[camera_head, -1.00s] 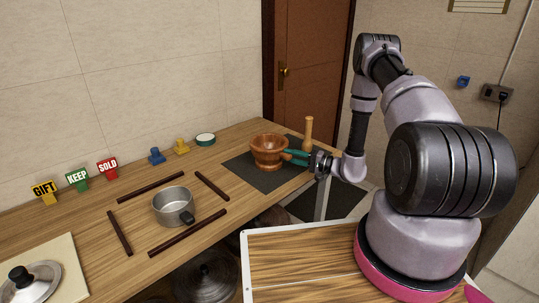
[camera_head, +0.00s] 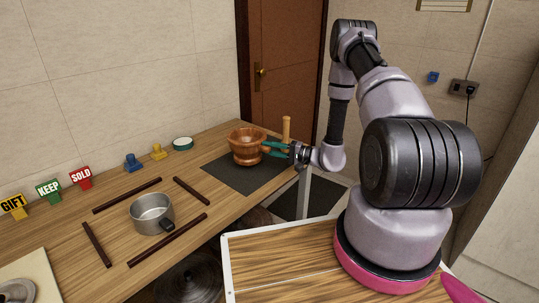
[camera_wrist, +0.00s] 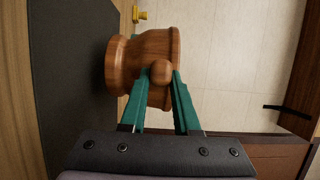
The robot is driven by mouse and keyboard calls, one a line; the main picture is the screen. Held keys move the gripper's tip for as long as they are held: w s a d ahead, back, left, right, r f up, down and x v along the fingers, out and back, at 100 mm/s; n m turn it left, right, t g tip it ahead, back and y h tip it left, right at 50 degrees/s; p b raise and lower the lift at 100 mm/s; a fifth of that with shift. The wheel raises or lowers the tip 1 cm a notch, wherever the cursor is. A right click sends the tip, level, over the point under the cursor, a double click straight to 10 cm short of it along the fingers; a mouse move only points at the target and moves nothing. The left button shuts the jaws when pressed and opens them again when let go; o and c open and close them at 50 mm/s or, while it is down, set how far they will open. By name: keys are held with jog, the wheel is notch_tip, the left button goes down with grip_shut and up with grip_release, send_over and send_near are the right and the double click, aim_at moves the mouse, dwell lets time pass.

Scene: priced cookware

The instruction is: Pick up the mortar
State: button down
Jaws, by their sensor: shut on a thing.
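The mortar (camera_head: 247,146) is a brown wooden bowl on a narrower foot, upright above the dark mat in the head view. It looks slightly raised off the mat. My gripper (camera_head: 266,149) reaches it from the right, with teal fingers shut on its side. In the wrist view the mortar (camera_wrist: 145,45) lies sideways in the picture, and my gripper (camera_wrist: 160,90) has one finger on each side of a round wooden knob. The mortar's inside and far side are hidden there. A light wooden pestle shape (camera_head: 286,129) stands upright just right of the mortar.
A dark mat (camera_head: 225,176) lies under the mortar on the wooden counter. A metal pot (camera_head: 152,213) stands among dark wooden strips (camera_head: 167,240).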

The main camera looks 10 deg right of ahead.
jog(key=shift+r, duration=3.25)
